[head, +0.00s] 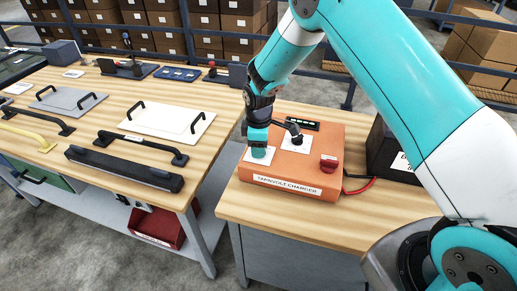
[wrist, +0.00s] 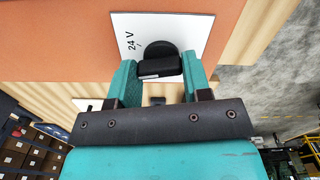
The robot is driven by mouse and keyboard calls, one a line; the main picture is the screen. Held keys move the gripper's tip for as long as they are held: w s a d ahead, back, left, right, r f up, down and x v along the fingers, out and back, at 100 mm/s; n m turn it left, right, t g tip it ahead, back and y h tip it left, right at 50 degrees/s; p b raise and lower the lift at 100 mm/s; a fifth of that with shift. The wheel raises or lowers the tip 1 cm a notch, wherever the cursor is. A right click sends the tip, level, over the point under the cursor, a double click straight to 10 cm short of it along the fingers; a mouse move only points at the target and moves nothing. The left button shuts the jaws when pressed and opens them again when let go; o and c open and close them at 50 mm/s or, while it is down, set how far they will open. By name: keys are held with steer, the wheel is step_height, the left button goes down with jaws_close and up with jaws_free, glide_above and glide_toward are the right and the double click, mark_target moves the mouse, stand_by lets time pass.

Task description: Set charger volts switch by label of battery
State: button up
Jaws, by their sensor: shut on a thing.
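The orange charger (head: 270,172) sits on a wooden bench, its front label reading "TARNVOLT CHARGER". My gripper (head: 258,150) points down at the white plate (head: 249,158) on its left side. In the wrist view my gripper (wrist: 160,78) is shut on a black switch knob (wrist: 162,57), one teal finger on each side. The knob stands on the white plate (wrist: 195,28), where "24 V" is printed; other markings there are hidden. A black battery (head: 384,150) stands right of the charger, its white label mostly hidden behind my arm.
A black lever (head: 294,133) on another white plate, a red knob (head: 329,163) and a dark panel with green lights (head: 303,124) are also on the charger. Red and black leads (head: 360,187) run toward the battery. A second bench (head: 95,115) with handles and panels stands left, across a gap.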

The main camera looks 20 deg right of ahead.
steer(key=m+b, duration=0.1)
steer(key=m, duration=0.3)
steer(key=shift+m+b, duration=0.3)
steer(key=shift+b, duration=0.1)
steer(key=shift+d+m+b, duration=0.1)
steer(key=shift+m+b, duration=0.4)
steer(key=shift+m, duration=1.3)
steer(key=o, duration=0.9)
steer(key=shift+r, duration=0.15)
step_height(320, 180, up, 17)
steer(key=b, duration=0.3)
steer(key=shift+r, duration=0.1)
